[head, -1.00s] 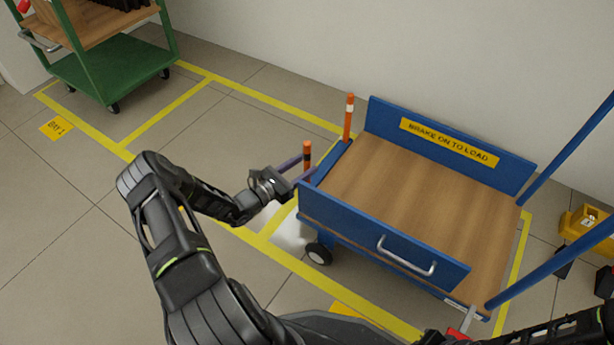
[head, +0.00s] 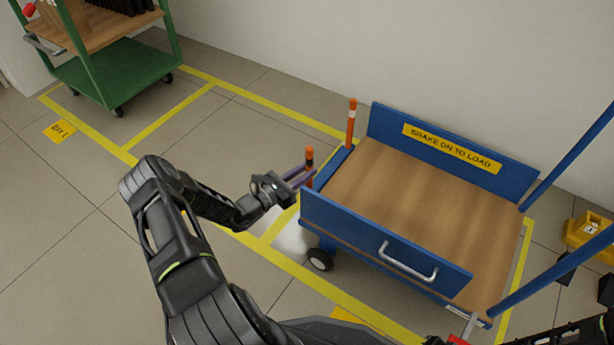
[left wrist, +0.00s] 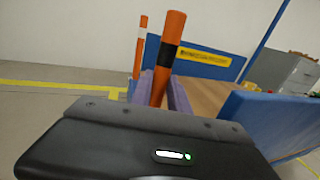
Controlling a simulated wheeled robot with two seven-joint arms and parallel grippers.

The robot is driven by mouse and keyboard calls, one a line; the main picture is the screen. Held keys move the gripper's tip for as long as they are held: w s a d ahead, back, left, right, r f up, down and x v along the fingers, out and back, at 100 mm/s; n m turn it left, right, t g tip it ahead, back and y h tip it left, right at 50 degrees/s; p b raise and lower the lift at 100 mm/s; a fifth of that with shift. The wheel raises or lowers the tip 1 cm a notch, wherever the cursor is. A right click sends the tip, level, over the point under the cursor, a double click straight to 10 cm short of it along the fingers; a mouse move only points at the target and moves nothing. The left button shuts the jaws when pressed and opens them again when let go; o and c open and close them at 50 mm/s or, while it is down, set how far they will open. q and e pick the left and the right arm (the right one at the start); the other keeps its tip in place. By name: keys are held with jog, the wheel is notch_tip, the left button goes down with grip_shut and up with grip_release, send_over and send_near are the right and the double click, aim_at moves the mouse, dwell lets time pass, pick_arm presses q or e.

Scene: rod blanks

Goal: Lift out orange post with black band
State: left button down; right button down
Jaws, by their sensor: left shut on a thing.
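The orange post with black band (head: 309,156) stands upright at the left end of the blue cart (head: 385,257). It also shows in the left wrist view (left wrist: 171,30), leaning slightly in the picture. My left gripper (head: 306,176) reaches in from the left, its purple fingers (left wrist: 180,97) on both sides of the post below the black band, shut on it. The post's lower end is hidden by the fingers and cart panel. A second orange post with a white band (head: 351,125) stands behind it at the cart's back left corner. My right gripper is out of view.
The cart's wooden deck (head: 410,210) is empty, between blue side panels. A green trolley (head: 110,72) stands at the upper left. A yellow object (head: 588,238) lies at the right edge. The floor left of the cart is clear.

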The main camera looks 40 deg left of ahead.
pick_arm(q)
jog(key=shift+r, duration=0.2)
notch_tip(320, 180, up, 18)
jog(key=p, duration=0.8)
jog(key=shift+f, duration=0.15)
jog(key=shift+p, duration=0.4)
